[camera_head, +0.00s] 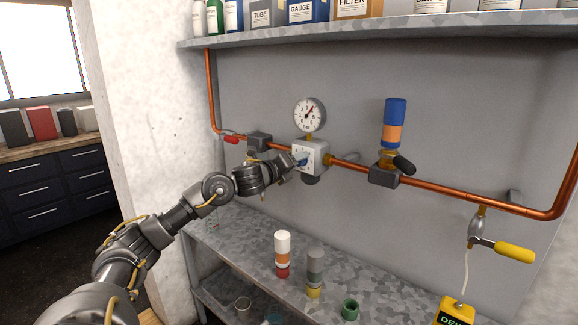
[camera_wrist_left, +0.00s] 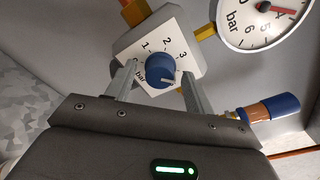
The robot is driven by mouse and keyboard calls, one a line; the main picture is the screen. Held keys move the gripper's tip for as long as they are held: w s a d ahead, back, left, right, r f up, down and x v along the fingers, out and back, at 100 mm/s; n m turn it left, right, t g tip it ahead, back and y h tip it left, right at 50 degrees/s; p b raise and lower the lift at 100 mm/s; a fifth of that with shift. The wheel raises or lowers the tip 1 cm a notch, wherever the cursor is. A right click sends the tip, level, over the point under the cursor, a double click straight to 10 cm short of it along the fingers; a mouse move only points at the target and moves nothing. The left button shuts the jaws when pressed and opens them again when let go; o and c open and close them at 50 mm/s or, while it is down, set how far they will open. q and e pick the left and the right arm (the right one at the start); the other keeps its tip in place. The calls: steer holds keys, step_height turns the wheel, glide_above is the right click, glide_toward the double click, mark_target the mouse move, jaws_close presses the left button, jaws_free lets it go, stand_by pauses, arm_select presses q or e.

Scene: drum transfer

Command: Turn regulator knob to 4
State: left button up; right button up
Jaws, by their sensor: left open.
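The regulator is a white box (camera_head: 314,156) on the copper pipe, with a blue knob (camera_wrist_left: 160,68) on its face. In the left wrist view the dial plate (camera_wrist_left: 171,42) shows the marks 1, 2, 3 and "bar". A pale mark sits on the knob's lower right side; no 4 is readable there. My left gripper (camera_head: 292,162) is at the knob. In the left wrist view the open fingers of my left gripper (camera_wrist_left: 158,76) stand on either side of the knob; I cannot tell whether they touch it. My right gripper is not in view.
A round gauge (camera_head: 309,114) with a red needle is above the regulator. A red-handled valve (camera_head: 231,139), a blue and orange cylinder (camera_head: 394,124) and a yellow-handled valve (camera_head: 514,251) are along the pipe. Cylinders (camera_head: 283,252) stand on the metal bench (camera_head: 235,237) below.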

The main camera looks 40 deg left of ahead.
arm_select(q)
steer(key=s+b, duration=0.4)
steer(key=s, duration=0.6)
steer(key=shift+s+d+r, duration=0.15)
steer(key=shift+s+r, duration=0.1)
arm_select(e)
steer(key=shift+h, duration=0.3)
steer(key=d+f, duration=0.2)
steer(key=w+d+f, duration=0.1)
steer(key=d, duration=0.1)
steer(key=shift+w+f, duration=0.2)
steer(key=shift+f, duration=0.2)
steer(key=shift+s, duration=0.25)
